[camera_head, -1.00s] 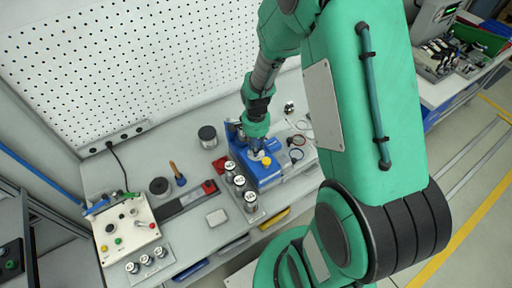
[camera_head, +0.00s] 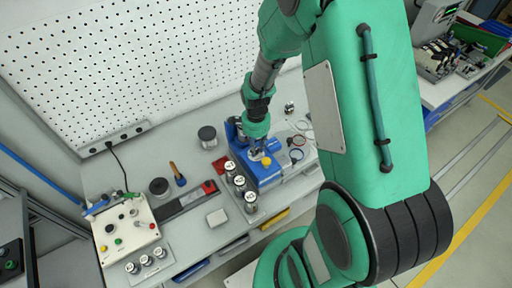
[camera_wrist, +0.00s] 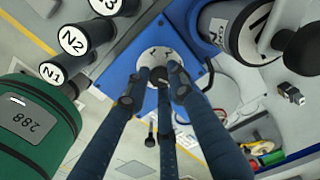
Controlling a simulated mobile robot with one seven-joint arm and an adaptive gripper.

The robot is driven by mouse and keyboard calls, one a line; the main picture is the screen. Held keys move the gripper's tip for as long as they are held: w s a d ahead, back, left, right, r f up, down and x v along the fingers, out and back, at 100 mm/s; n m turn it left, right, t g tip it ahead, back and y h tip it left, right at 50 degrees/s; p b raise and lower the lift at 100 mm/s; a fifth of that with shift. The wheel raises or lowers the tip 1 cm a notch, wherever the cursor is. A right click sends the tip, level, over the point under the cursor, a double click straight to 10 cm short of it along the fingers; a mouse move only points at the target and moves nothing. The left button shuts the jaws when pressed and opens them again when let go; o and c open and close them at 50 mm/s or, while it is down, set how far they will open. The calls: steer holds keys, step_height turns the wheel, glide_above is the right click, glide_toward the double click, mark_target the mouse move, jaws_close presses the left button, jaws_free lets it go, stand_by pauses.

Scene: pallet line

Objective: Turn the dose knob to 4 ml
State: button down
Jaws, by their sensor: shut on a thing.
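The blue dosing unit (camera_head: 268,176) stands on the bench, and its blue top (camera_wrist: 122,76) fills the middle of the wrist view. A round pale dial (camera_wrist: 154,54) sits on that top, with the small dark knob (camera_wrist: 158,74) at its centre. My gripper (camera_wrist: 157,83) reaches down to the dial with its dark fingers closed around the knob. In the head view my gripper (camera_head: 257,148) is over the unit, and its fingertips are small there. The fingers cover part of the dial, and I cannot read its scale or the knob's setting.
Several labelled bottles, including N1 (camera_wrist: 57,75) and N2 (camera_wrist: 75,40), stand close to the unit. A large dark cylinder (camera_wrist: 228,32) is on its other side. A control box (camera_head: 124,232) and a grey block (camera_head: 216,217) lie to the left on the bench.

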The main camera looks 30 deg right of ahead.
steer(key=c, duration=1.5)
jaws_free()
steer(key=shift+r, duration=0.15)
step_height(320, 180, up, 12)
steer(key=shift+f, duration=0.1)
